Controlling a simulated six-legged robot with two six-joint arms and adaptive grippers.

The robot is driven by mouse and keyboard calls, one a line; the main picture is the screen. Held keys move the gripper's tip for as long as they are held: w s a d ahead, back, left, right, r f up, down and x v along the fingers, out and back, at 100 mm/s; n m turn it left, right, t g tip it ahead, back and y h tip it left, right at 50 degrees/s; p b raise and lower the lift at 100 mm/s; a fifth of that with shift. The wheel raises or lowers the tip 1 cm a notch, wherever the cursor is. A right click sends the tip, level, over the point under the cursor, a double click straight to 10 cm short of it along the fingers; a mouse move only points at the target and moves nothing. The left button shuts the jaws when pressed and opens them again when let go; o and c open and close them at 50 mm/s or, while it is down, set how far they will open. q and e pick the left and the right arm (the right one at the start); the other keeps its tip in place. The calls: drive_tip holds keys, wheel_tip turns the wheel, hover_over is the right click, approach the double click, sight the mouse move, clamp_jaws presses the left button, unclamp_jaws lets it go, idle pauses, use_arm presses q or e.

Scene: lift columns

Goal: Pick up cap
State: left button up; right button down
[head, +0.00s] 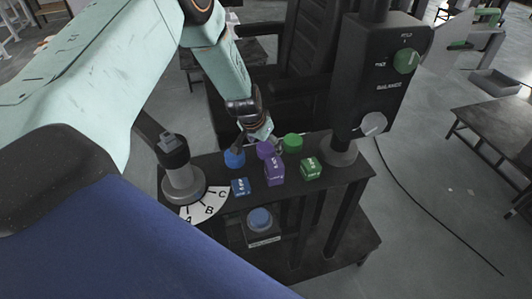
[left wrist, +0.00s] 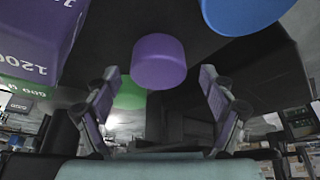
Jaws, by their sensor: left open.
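A purple cap (head: 266,149) stands on the black bench, partly hidden by my left gripper. My left gripper (head: 257,142) is over it at the back of the bench and is open. In the left wrist view the purple cap (left wrist: 158,60) appears between the two spread fingers, with a gap on each side. A blue cap (head: 234,158) is to its left and a green cap (head: 292,142) to its right. The blue cap (left wrist: 245,12) and green cap (left wrist: 130,96) also show in the left wrist view. My right gripper is not in view.
Blue (head: 240,186), purple (head: 274,172) and green (head: 311,168) labelled blocks stand before the caps. A lever post (head: 182,180) with an A-B-C dial is left. A black column (head: 378,80) with knobs is right. A blue button (head: 260,219) sits lower in front.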

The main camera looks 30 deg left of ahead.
use_arm(q)
drive_tip(key=shift+w+f, duration=0.1)
drive_tip(key=shift+f, duration=0.1)
drive_tip(key=shift+d+r, duration=0.2)
drive_tip(key=shift+r, duration=0.1)
drive_tip(key=shift+a+f, duration=0.2)
drive_tip(key=c, duration=0.6)
drive_tip(key=shift+d+r, duration=0.1)
drive_tip(key=shift+d, duration=0.05)
drive_tip(key=c, duration=0.4)
drive_tip(key=shift+c, duration=1.3)
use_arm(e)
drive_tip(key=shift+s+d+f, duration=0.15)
